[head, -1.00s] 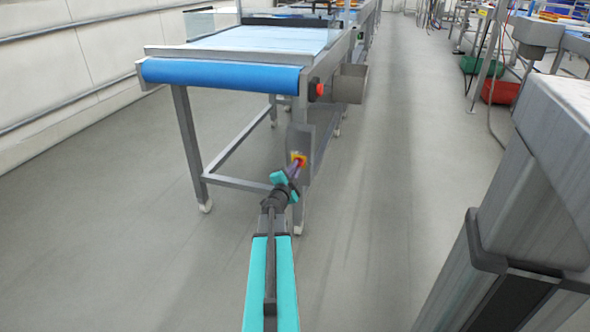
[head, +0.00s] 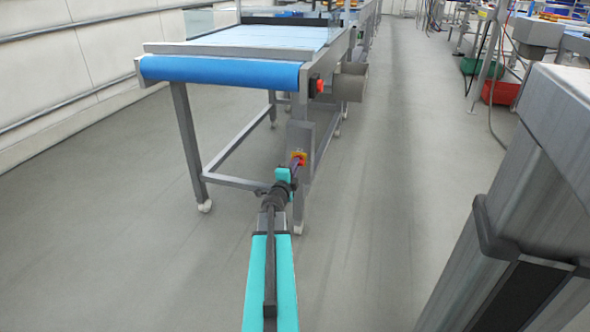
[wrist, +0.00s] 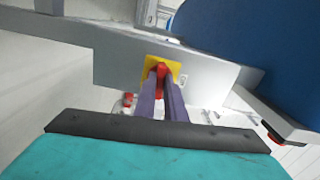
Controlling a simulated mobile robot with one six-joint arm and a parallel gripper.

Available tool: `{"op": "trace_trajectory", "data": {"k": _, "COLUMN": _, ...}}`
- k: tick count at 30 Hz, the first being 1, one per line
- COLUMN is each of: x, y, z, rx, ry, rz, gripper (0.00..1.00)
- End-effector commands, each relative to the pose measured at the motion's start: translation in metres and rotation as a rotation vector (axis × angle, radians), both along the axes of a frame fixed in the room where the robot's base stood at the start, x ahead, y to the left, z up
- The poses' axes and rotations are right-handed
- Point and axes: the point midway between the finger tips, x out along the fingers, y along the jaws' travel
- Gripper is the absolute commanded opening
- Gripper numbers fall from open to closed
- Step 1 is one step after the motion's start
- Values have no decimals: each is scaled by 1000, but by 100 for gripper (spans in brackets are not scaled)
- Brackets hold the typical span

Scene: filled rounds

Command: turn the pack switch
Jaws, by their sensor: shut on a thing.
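The pack switch is a red knob on a yellow plate (head: 299,156), fixed to a grey box (head: 301,136) on the near right leg of the conveyor. In the wrist view the red knob (wrist: 161,70) stands in front of the yellow plate (wrist: 175,66). My gripper (wrist: 161,82) has its two purple fingers shut on the knob, one on each side. In the head view my gripper (head: 295,165) reaches the switch from below, and the fingers hide part of the knob. The wrist view is tilted against the box.
The conveyor's blue roller end (head: 220,73) is above the switch. A large grey metal frame (head: 520,190) stands at the right. The floor between is clear.

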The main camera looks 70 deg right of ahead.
Motion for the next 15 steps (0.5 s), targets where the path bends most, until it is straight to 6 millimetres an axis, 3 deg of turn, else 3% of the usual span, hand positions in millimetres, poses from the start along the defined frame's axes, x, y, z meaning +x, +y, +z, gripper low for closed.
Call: {"op": "trace_trajectory", "data": {"k": 15, "x": -2, "y": 0, "z": 0, "rx": 6, "ry": -116, "rz": -4, "gripper": 0}}
